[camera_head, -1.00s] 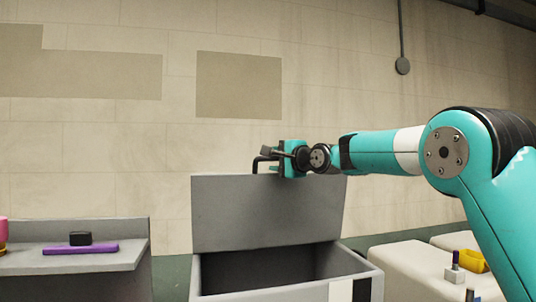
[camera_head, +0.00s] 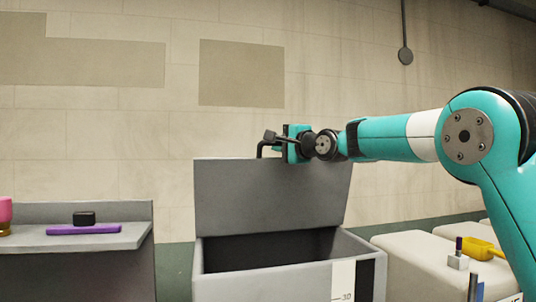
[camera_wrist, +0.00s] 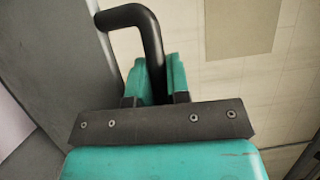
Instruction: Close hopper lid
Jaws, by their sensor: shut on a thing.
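The grey hopper (camera_head: 210,285) stands in the middle of the head view with its box open at the top. Its lid (camera_head: 270,198) stands up nearly vertical at the back of the opening. A black bar handle (camera_head: 262,149) sits at the lid's top edge. My gripper (camera_head: 287,146) is at that handle. In the wrist view the bent handle (camera_wrist: 140,17) runs between the teal fingers of my gripper (camera_wrist: 156,82), which are shut on it. The lid's grey face (camera_wrist: 45,60) fills the left of the wrist view. The handle's far end is hidden behind my gripper.
A grey counter (camera_head: 130,237) at the left carries a purple bar (camera_head: 84,230), a black block (camera_head: 84,218) and a pink item (camera_head: 5,210). Pale blocks (camera_head: 405,252) at the right carry a yellow item (camera_head: 483,248) and small tools. A wall is behind.

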